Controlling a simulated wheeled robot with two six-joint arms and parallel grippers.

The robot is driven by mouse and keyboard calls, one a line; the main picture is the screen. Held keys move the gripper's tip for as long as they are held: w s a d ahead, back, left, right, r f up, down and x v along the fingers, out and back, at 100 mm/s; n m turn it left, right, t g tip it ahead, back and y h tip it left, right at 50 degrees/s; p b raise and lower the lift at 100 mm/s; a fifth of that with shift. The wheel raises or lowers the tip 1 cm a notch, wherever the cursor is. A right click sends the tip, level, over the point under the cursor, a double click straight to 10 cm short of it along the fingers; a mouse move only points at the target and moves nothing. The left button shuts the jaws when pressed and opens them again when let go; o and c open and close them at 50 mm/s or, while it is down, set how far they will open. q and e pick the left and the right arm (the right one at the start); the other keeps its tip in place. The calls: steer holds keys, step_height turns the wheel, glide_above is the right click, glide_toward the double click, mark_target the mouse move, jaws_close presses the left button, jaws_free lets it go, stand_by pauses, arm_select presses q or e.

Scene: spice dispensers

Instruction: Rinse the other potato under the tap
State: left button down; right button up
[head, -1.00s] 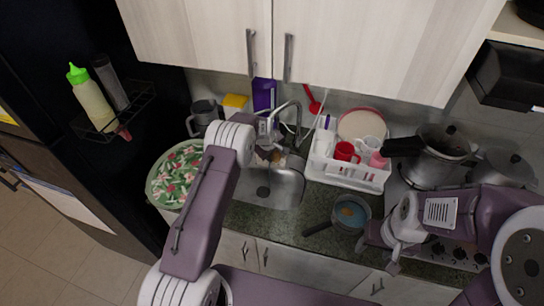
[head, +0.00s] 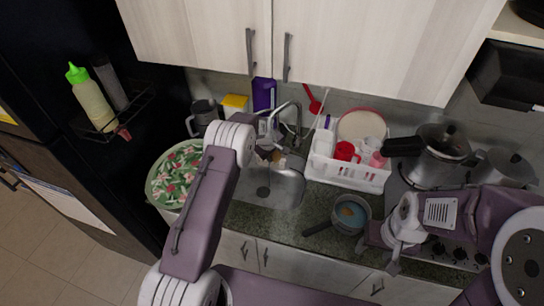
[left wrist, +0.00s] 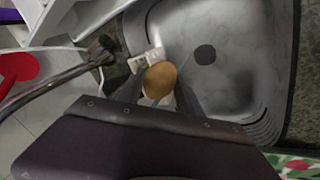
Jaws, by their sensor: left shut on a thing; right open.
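A brown potato (left wrist: 160,79) is between the fingers of my left gripper (left wrist: 166,96), which is shut on it over the sink (left wrist: 222,75). In the head view my left gripper (head: 276,158) is partly hidden by my own arm, at the back of the sink (head: 268,190). The tap (head: 297,120) arches beside it; it also shows in the left wrist view (left wrist: 55,82), left of the potato. I cannot make out running water. A brown potato-like thing (head: 347,211) lies in a pan (head: 363,205) on the counter. My right gripper (head: 377,253) is open and empty near the pan.
A white dish rack (head: 345,175) with a red mug (head: 346,151) stands right of the sink. A pressure cooker (head: 437,158) stands on the stove. A floral-topped bin (head: 172,178) is left of the sink. Cupboards hang above.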

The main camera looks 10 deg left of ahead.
arm_select(q)
steer(key=shift+a, duration=0.1)
steer(key=shift+s+a, duration=0.25)
steer(key=shift+a, duration=0.2)
steer(key=shift+s+d+r, duration=0.1)
steer(key=shift+s+d, duration=0.2)
steer(key=shift+s, duration=0.15)
steer(key=s+d, duration=0.3)
steer(key=s, duration=0.3)
steer(key=shift+s, duration=0.15)
stand_by(1.3)
